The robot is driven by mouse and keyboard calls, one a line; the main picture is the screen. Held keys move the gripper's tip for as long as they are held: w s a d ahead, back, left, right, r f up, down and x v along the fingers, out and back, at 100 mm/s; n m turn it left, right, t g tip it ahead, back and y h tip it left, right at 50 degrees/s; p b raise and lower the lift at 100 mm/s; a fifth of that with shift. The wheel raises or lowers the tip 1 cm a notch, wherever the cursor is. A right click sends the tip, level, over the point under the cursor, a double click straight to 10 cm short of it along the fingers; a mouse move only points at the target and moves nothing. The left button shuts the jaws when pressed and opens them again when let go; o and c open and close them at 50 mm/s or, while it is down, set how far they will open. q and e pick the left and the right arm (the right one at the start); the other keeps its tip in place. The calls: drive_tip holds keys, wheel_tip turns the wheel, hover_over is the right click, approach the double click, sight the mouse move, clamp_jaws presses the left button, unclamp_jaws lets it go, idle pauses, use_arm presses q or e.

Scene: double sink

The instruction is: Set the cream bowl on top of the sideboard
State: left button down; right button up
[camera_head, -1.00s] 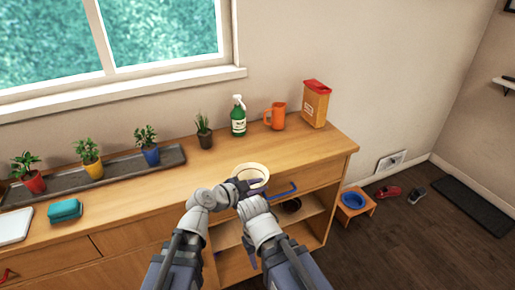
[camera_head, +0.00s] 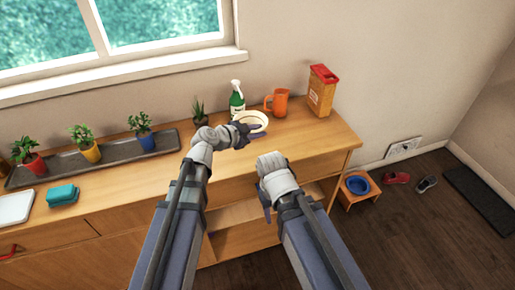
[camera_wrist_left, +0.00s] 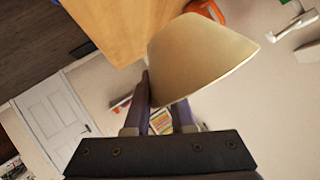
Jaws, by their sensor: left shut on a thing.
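The cream bowl (camera_head: 252,116) is over the back part of the sideboard top (camera_head: 310,148), in front of the green spray bottle. My left gripper (camera_head: 248,131) is shut on the bowl's near side. In the left wrist view the bowl (camera_wrist_left: 198,58) fills the upper middle, held at its edge between the fingers (camera_wrist_left: 160,112). I cannot tell whether its base touches the wood. My right gripper (camera_head: 265,202) is low at the sideboard's front, mostly hidden by its own wrist.
The green spray bottle (camera_head: 237,99), orange jug (camera_head: 277,103) and orange-red box (camera_head: 321,92) stand close behind and right of the bowl. Potted plants on a dark tray (camera_head: 105,156) and a teal sponge (camera_head: 62,195) are left. The top's right front is clear.

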use_arm(q)
drive_tip(key=shift+s+a+f, duration=0.1)
drive_tip(key=shift+f, duration=0.05)
wheel_tip(320, 180, down, 10)
drive_tip(key=b, duration=1)
drive_tip(key=shift+r, duration=0.2)
drive_tip(key=shift+f, duration=0.15)
drive_tip(key=c, duration=0.8)
unclamp_jaws()
drive_tip(key=shift+o, duration=0.2)
